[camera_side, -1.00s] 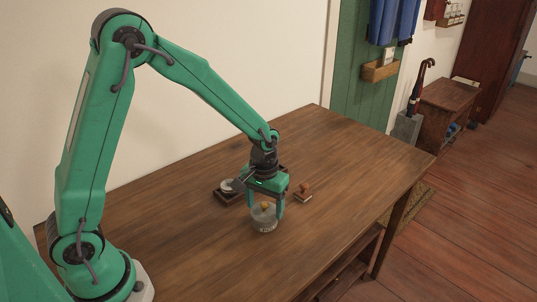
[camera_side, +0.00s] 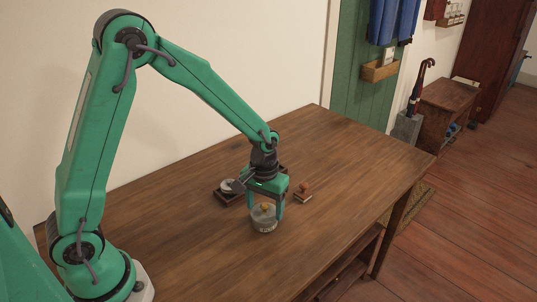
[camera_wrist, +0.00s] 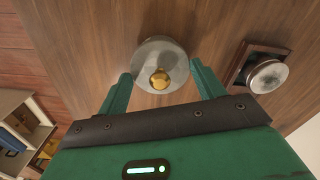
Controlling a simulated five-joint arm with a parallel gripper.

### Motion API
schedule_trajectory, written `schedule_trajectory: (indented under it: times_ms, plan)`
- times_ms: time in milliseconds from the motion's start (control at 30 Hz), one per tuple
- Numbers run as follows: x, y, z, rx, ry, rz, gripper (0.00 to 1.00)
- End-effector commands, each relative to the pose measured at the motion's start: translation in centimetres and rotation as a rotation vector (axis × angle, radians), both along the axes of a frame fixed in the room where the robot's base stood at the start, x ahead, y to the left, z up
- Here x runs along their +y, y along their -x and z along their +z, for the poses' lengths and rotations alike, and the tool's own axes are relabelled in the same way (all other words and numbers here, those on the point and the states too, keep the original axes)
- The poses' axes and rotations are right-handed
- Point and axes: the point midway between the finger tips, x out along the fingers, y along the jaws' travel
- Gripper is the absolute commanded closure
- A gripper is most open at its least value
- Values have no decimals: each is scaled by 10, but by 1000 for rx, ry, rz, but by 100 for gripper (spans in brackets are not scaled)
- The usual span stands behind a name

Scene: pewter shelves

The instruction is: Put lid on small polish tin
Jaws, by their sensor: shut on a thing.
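A grey round lid (camera_side: 263,212) with a gold knob is between the fingers of my gripper (camera_side: 266,210), over the small pale tin (camera_side: 264,226) on the table. In the wrist view the lid (camera_wrist: 160,54) shows from above, with a finger at each side, and my gripper (camera_wrist: 161,72) is shut on it. The lid appears level and at the tin's top. I cannot tell whether it is fully seated. In the wrist view the lid hides most of the tin.
A dark tray (camera_side: 222,199) with a round grey-topped container (camera_side: 229,185) stands left of and behind the tin. The wooden table (camera_side: 345,160) is clear on the right and in front.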

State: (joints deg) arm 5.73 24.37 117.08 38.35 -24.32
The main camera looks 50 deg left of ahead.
Motion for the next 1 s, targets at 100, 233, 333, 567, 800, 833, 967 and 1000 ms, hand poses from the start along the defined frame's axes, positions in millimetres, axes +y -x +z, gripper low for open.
schedule_trajectory:
  times_ms: [100, 233, 333, 567, 800, 833, 967, 1000]
  plan:
    - [0, 0, -1, 0, 0, 0, 54]
    - [0, 0, -3, 0, 0, 0, 54]
    - [0, 0, -4, 0, 0, 0, 54]
    - [0, 0, -6, 0, 0, 0, 54]
    - [0, 0, -9, 1, 0, 0, 54]
    - [0, 0, -9, 1, 0, 0, 54]
    - [0, 0, -10, 1, 0, 0, 54]
    - [0, 0, -11, 1, 0, 0, 54]
